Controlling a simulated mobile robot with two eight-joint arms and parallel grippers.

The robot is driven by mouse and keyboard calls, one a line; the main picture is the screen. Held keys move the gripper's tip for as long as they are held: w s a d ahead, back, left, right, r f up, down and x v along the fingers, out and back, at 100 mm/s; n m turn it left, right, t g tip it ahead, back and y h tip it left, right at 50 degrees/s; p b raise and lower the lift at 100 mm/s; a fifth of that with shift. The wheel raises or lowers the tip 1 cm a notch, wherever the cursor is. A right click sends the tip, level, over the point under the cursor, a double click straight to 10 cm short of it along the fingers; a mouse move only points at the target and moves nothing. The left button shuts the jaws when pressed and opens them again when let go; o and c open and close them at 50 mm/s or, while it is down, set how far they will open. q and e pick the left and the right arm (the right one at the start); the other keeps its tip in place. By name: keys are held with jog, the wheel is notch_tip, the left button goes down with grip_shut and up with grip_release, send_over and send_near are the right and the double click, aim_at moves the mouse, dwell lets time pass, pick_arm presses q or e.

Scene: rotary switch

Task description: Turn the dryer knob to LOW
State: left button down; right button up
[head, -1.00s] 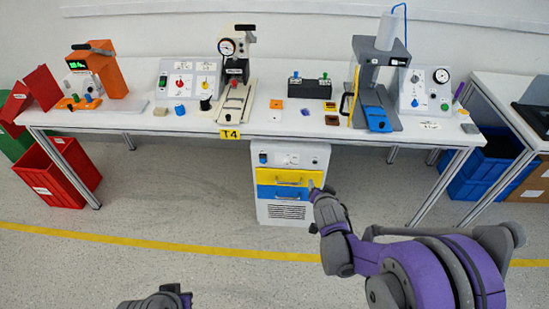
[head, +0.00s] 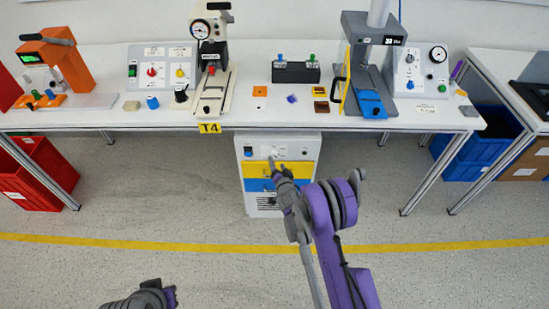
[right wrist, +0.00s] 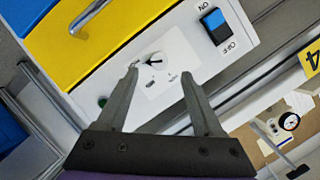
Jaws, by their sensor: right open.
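The dryer is a white cabinet (head: 252,205) under the table, with a yellow and a blue drawer. Its knob (right wrist: 154,59) is small and pale with a dark pointer mark, on a white label plate in the right wrist view; its labels are too small to read. My right gripper (right wrist: 160,76) is open, its fingertips pointing at the panel on either side of and just short of the knob. I cannot tell whether they touch the panel. In the head view the right gripper (head: 273,162) is at the dryer's top panel. My left gripper (head: 165,292) is low at the bottom edge, its jaws unclear.
A blue ON/OFF rocker switch (right wrist: 213,22) and a green light (right wrist: 102,101) are on the same panel. The yellow drawer's handle (right wrist: 88,18) sticks out nearby. The table (head: 330,122) overhangs the dryer and carries several devices. Floor in front is clear.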

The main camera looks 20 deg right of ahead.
aim_at(274, 156)
jog(key=x, duration=0.5)
jog(key=shift+w+d, duration=0.1)
jog(key=shift+w, duration=0.05)
grip_shut()
